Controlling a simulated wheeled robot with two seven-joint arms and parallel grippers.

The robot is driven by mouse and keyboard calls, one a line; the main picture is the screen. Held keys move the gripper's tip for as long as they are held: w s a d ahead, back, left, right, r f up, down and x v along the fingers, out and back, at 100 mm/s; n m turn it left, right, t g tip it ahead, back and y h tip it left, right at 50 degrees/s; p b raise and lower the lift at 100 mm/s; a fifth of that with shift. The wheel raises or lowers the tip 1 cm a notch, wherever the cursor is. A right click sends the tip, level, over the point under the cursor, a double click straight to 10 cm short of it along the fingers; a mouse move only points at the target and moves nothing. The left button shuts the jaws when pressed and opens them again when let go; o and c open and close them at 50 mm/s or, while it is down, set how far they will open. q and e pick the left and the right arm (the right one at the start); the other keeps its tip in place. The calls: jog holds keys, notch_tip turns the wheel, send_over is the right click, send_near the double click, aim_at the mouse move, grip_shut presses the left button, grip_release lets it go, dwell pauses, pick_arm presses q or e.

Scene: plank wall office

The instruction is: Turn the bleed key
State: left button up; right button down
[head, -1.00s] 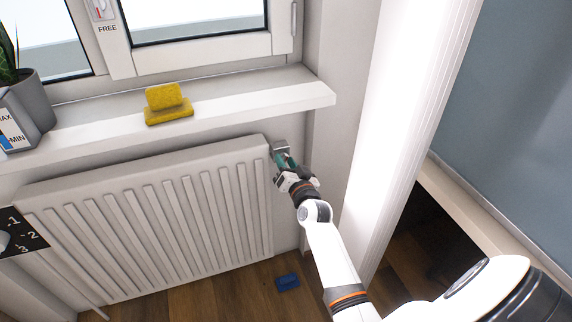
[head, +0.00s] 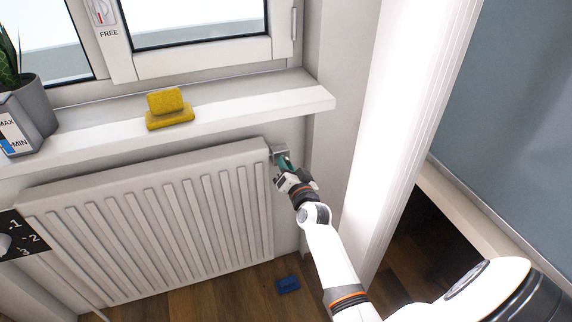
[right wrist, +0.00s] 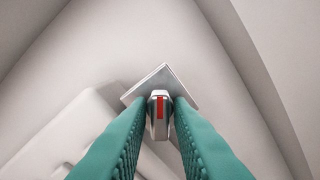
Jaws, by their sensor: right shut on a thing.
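The bleed key (right wrist: 159,116) shows in the right wrist view as a light grey grip with a red stripe. It stands in front of a square metal plate (right wrist: 160,78) at the radiator's upper right end. My right gripper (head: 282,163) is at that spot in the head view; its green fingers (right wrist: 159,124) are shut on the key, one on each side. The plate (head: 279,149) also shows just past the fingertips in the head view, where the key is hidden. The plate looks turned like a diamond in the wrist view. My left gripper is not in view.
The white radiator (head: 150,225) fills the wall under the window sill (head: 240,106). A yellow sponge-like block (head: 168,108) and a grey plant pot (head: 36,106) stand on the sill. A blue block (head: 288,284) lies on the wooden floor. A wall corner rises close right of my gripper.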

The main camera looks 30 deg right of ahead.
pick_arm(q)
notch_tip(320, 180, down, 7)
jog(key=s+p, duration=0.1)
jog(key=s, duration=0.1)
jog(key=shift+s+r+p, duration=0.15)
jog(key=shift+p, duration=0.25)
pick_arm(e)
jog(key=shift+m, duration=2.8)
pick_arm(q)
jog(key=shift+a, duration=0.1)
pick_arm(e)
jog(key=c, duration=1.5)
grip_release()
